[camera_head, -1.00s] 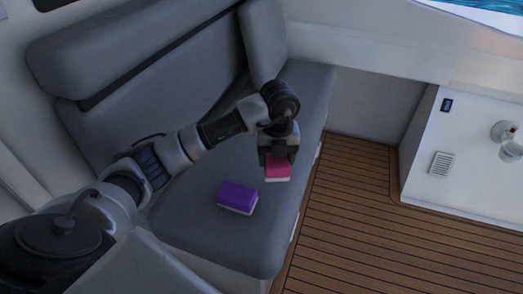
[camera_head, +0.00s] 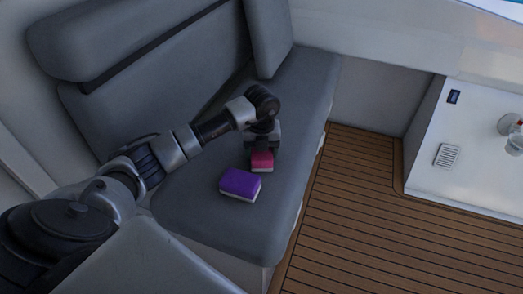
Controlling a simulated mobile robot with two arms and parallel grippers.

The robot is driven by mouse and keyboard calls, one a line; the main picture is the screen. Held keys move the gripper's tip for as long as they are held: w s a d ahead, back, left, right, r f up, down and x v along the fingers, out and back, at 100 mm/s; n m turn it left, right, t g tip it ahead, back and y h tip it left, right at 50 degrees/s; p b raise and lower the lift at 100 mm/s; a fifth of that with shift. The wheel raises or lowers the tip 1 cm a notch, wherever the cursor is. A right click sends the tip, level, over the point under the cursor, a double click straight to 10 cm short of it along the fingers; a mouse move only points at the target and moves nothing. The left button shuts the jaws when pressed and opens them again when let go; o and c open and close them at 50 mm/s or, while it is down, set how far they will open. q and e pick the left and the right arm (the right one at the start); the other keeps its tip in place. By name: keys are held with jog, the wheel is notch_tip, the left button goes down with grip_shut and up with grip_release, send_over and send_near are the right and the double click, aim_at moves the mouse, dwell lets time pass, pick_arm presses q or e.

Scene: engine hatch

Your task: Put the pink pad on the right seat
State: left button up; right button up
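The pink pad (camera_head: 262,161), with a white underside, is at the fingers of my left gripper (camera_head: 263,148), over the grey seat (camera_head: 301,104). The gripper points down from above and behind the pad and hides its far part. The fingers appear to be closed around it. I cannot tell whether the pad touches the seat. A purple pad (camera_head: 240,185) with a white underside lies on the seat just left of and nearer than the pink one. My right gripper is not in view.
The seat has grey backrests (camera_head: 130,42) behind it. Wooden floor (camera_head: 370,205) lies to the right, with a white cabinet (camera_head: 465,135) beyond it. The seat's far right part is clear.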

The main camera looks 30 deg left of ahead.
pick_arm(q)
jog(key=o, duration=0.4)
jog(key=shift+f, duration=0.1)
jog(key=shift+o, duration=0.2)
jog(key=shift+r, duration=0.3)
notch_tip(320, 180, up, 12)
jog(key=p, duration=0.1)
jog(key=shift+f, duration=0.2)
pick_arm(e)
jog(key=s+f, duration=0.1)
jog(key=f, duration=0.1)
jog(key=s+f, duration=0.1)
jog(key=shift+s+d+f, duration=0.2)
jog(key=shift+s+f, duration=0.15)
